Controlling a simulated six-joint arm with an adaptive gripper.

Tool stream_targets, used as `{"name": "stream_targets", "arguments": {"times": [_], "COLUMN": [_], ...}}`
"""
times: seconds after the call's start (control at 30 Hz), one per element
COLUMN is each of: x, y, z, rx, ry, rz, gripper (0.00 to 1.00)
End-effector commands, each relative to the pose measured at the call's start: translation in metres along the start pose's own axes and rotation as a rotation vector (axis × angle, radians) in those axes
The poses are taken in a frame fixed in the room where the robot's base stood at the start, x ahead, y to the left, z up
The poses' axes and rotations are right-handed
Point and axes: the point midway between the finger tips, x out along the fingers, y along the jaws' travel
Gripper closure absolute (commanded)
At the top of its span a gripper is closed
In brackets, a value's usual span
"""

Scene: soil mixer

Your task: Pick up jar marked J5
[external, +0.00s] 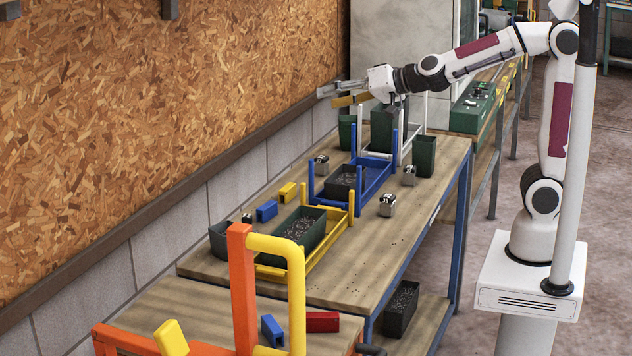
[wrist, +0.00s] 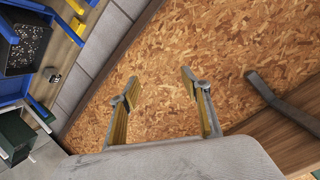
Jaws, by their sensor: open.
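Several small jars with pale lids stand on the wooden bench in the external view: one left of the blue frame (external: 322,165), one right of it (external: 409,175), one nearer the front (external: 387,205). A darker small one is by the green trough (external: 247,217). Their markings are too small to read, so I cannot tell which is J5. My gripper (external: 328,96) is open and empty, high above the far end of the bench, pointing at the chipboard wall. The wrist view shows the open fingers (wrist: 159,76) and one small jar (wrist: 54,76) at left.
A blue frame (external: 374,184) holds a dark soil tray (external: 340,181); a yellow frame (external: 338,229) holds a green trough (external: 300,231). Green bins (external: 424,156) and white posts stand at the far end. An orange and yellow structure (external: 242,290) rises in front. The bench's right front is clear.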

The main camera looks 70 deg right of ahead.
Motion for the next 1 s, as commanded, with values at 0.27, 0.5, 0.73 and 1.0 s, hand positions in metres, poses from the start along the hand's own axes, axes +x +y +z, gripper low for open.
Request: {"name": "stream_targets", "arguments": {"times": [0.27,0.5,0.73,1.0], "x": [0.045,0.065,0.065,0.041], "y": [0.033,0.076,0.123,0.171], "z": [-0.016,-0.010,0.013,0.058], "rx": [0.119,0.187,0.214,0.196], "ry": [0.155,0.266,0.346,0.402], "rz": [0.181,0.395,0.643,0.970], "gripper": [0.53,0.53,0.53,0.53]}}
